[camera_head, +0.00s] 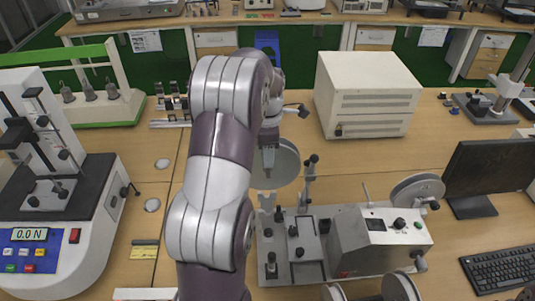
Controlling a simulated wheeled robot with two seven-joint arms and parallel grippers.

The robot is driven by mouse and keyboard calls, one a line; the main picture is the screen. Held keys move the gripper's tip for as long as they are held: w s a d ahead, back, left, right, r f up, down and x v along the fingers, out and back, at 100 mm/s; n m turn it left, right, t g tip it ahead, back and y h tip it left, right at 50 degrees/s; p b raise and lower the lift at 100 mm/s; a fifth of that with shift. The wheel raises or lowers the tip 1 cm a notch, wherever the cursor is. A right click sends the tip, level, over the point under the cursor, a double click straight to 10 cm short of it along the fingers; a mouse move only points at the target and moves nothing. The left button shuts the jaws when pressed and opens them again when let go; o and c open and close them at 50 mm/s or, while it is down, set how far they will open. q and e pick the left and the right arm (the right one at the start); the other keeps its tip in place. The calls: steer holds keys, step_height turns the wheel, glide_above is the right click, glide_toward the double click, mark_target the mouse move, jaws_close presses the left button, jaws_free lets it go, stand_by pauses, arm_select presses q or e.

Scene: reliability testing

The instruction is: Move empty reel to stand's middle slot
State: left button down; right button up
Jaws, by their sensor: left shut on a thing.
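My left arm rises through the middle of the head view, and its gripper (268,167) points down over the bench, shut on a grey disc-shaped reel (288,164). The reel is upright beside the fingers, partly hidden by them, just behind the winding machine (371,242). Another grey reel (418,190) is on the machine's far right side. More reel discs (402,289) show at the bottom edge, cut off. I cannot clearly make out the stand or its middle slot. My right gripper is not seen.
A force tester (62,205) stands at left, with a green-based device (105,108) behind it. A beige box (367,95) stands behind the machine. A monitor (489,170) and keyboard (502,268) are at right. Bench is clear between the box and the machine.

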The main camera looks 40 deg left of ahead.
mark_target(267, 185)
arm_select(q)
steer(key=shift+f+b, duration=3.85)
steer(key=shift+f, duration=2.9)
